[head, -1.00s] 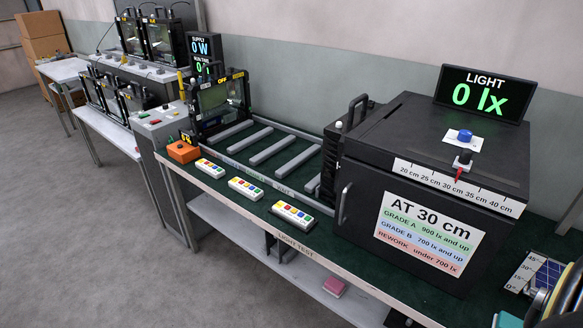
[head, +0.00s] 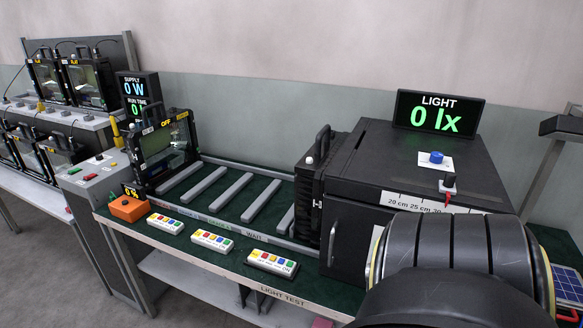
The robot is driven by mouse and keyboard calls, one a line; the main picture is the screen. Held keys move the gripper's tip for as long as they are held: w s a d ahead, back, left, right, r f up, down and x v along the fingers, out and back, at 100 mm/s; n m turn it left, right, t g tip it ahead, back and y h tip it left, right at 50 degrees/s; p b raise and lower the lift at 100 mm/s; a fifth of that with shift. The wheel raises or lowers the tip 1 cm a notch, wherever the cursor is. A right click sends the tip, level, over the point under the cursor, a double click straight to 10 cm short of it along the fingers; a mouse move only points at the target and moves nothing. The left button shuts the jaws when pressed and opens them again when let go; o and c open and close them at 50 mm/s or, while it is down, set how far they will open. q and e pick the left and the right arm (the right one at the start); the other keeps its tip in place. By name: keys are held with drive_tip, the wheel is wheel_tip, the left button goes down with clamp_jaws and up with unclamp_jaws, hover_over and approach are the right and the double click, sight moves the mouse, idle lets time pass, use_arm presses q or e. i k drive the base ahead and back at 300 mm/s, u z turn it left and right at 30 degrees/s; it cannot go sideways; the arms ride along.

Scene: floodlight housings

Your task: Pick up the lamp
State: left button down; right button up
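A black floodlight lamp (head: 166,148) with a glassy front and a yellow "OFF" label stands upright at the left end of the test bench. A second black, finned housing with a top handle (head: 312,180) stands against the left side of the dark light box (head: 400,165). I cannot tell which of these is the task's lamp. Neither of my grippers is in view. A large black ringed arm link of mine fills the lower right and hides part of the box front and bench.
Grey rollers (head: 233,200) lie between the two housings. Several button strips (head: 212,240) and an orange block (head: 128,208) line the bench's front edge. More lamps (head: 85,82) stand on racks at the left. The light display (head: 439,112) reads 0 lx.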

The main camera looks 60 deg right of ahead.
sight(311, 170)
drive_tip(key=z, duration=0.6)
drive_tip(key=i, duration=1.2)
drive_tip(key=z, duration=1.2)
